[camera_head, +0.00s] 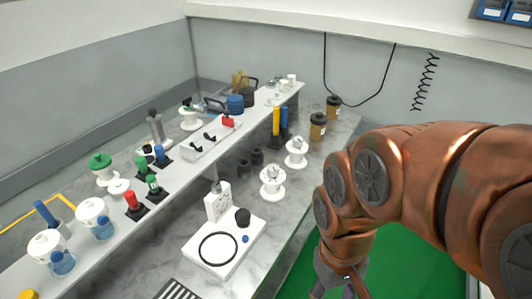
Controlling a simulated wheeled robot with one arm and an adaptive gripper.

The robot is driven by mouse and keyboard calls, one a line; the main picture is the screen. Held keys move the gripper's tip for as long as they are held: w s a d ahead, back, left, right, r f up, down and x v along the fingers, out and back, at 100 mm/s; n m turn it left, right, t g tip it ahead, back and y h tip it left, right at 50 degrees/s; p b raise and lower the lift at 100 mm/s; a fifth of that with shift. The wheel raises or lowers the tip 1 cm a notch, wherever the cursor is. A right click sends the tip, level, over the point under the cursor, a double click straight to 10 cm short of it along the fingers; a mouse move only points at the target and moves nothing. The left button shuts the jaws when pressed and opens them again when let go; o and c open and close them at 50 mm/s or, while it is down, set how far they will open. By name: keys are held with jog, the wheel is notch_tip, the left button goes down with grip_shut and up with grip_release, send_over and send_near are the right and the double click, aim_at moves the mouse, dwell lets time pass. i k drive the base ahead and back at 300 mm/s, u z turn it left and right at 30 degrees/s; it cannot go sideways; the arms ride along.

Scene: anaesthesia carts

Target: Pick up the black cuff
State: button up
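A short black cylinder (242,217) stands on a white board (208,262) on the marbled bench. A thin black ring (218,248) lies flat on the same board, in front of it. Two dark cylinders, one (257,156) behind the other (243,168), stand further back on the bench. I cannot tell for sure which of these is the black cuff. My gripper (338,289) is low in the picture, right of the board and apart from it, over the green floor. Its tips are partly cut off, and nothing shows clearly between them.
A raised shelf (122,212) with bottles and coloured pieces runs along the left of the bench. White spools (272,184) and brown jars (318,126) stand at the bench's right side. Green floor (410,262) is clear at right.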

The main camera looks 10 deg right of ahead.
aim_at(257, 155)
jog(key=u, duration=1.25)
jog(key=k, duration=0.7)
jog(key=z, duration=0.4)
jog(key=i, duration=1)
jog(key=u, duration=0.05)
